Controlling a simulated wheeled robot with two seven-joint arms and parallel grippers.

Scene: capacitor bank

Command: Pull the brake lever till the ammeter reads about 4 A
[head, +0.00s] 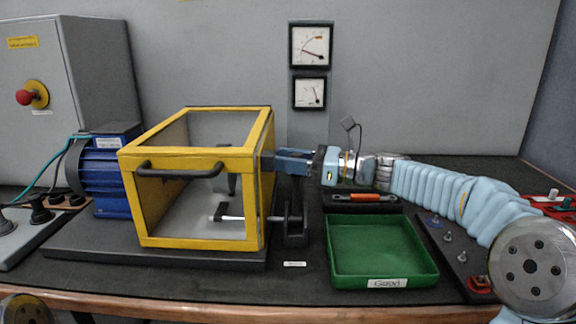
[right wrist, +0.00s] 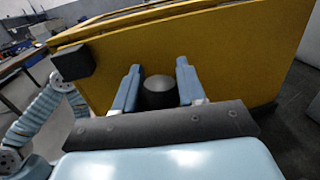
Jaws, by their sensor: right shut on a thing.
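The brake lever (head: 293,215) is a dark upright bar on a black bracket, just right of the yellow-framed guard. My right gripper (head: 287,162) comes in from the right and is shut around the lever's top. In the right wrist view, the dark round lever knob (right wrist: 159,93) sits between the two blue fingers. Two dial meters hang on a grey post at the back: an upper one (head: 311,46) and a smaller lower one (head: 310,93). Their markings are too small to read, so I cannot tell which is the ammeter. My left gripper is out of view.
The yellow guard (head: 195,243) with a black handle stands close left of the lever. A green tray (head: 383,283) marked "Good" lies right of the lever. An orange-handled tool (head: 365,197) lies behind the tray.

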